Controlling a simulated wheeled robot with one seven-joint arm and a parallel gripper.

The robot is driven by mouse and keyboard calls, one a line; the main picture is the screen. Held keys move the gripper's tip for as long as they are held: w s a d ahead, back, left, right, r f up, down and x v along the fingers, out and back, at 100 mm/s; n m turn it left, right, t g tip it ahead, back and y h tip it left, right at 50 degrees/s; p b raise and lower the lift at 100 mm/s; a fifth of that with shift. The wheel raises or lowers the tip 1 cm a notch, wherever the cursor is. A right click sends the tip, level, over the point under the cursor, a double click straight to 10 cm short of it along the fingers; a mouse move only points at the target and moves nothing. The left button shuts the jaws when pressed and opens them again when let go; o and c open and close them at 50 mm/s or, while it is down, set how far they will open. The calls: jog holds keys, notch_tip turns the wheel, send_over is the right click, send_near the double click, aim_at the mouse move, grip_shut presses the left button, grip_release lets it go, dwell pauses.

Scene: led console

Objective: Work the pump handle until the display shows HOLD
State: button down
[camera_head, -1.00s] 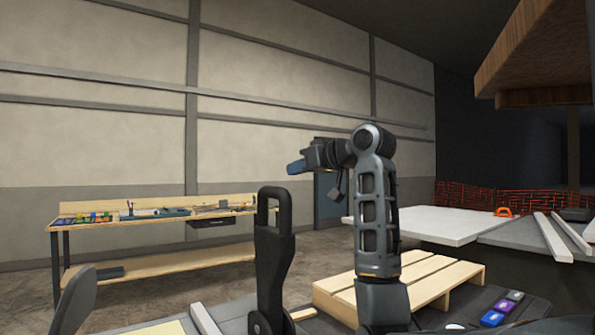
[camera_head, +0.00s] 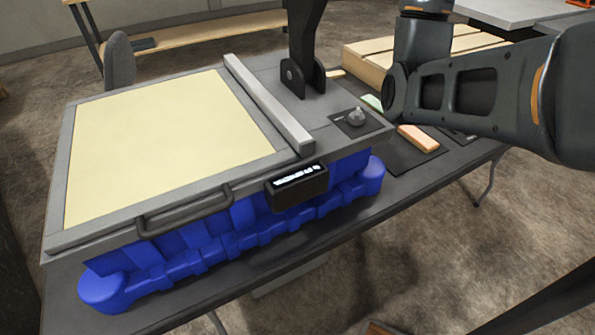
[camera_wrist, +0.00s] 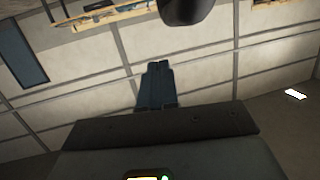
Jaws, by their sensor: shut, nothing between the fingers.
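The black pump handle (camera_head: 303,40) rises from a dark pivot bracket (camera_head: 302,78) at the back right of the console (camera_head: 240,65). It stands close to upright, and its upper end is cut off by the top of the head view. The small black display (camera_head: 297,186) on the console's front edge shows white lettering too slanted and small for me to read. My gripper (camera_wrist: 155,66) appears only in the wrist view, where its two dark fingers lie together, shut and empty, against the wall. It is not touching the handle's visible part.
The console has a cream panel (camera_head: 160,140), a grey bar (camera_head: 267,103), a front grab handle (camera_head: 185,212), a knob (camera_head: 357,117) and a blue base (camera_head: 235,228). It stands on a dark table (camera_head: 330,232). A wooden pallet (camera_head: 370,52) lies behind. My arm fills the upper right.

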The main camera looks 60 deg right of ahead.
dwell(0.5)
jog(key=s+a+f+n+t+y+b, duration=0.1)
jog(key=s+a+f+n+y+b, duration=0.1)
jog(key=s+n, duration=0.6)
jog(key=s+a+f+n+t+y+b, duration=0.2)
jog(key=s+a+f+n, duration=0.4)
jog(key=n, duration=0.9)
notch_tip(320, 180, down, 2)
jog(key=shift+s+f+t+y+b, duration=0.25)
jog(key=shift+s+y+b, duration=0.2)
jog(key=shift+s+y, duration=0.75)
jog(key=shift+a+h, duration=0.1)
jog(key=shift+h, duration=0.2)
jog(key=w+d+p, duration=0.2)
jog(key=w+p, duration=0.2)
jog(key=w, duration=0.9)
jog(key=shift+d, duration=0.15)
